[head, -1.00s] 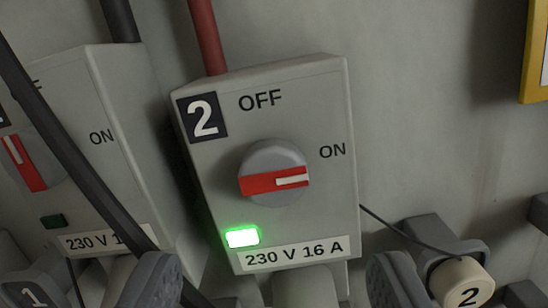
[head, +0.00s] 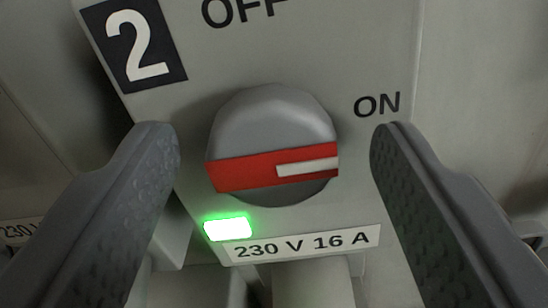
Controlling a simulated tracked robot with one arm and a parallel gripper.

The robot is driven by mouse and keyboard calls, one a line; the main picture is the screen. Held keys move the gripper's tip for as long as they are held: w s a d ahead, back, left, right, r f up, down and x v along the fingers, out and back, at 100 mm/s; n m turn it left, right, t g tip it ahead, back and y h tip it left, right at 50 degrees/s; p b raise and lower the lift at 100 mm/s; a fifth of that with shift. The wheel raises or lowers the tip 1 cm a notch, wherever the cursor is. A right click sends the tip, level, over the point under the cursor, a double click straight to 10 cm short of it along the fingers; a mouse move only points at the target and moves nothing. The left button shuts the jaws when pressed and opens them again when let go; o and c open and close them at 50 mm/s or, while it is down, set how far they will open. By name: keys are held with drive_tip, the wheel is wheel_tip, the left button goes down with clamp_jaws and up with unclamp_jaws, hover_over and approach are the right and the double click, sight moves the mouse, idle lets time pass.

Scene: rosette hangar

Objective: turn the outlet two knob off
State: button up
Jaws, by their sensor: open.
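The outlet two knob (head: 270,120) is a round grey knob with a red bar across it. The bar lies nearly level and its white mark (head: 307,168) points right, toward the ON label (head: 377,105). It sits on the grey outlet two box (head: 345,60), beside a black number 2 plate (head: 133,44). The OFF label (head: 243,10) above is cut by the top edge. A green lamp (head: 228,228) below the knob is lit. My gripper (head: 274,145) is open, one finger on each side of the knob, with gaps between the fingers and the knob.
A 230 V 16 A label (head: 302,244) is below the knob. Part of a neighbouring box's label (head: 18,231) shows at the far left. Grey wall (head: 480,70) lies to the right of the box.

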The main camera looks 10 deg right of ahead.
drive_tip(key=c, duration=1)
drive_tip(key=shift+d, duration=0.15)
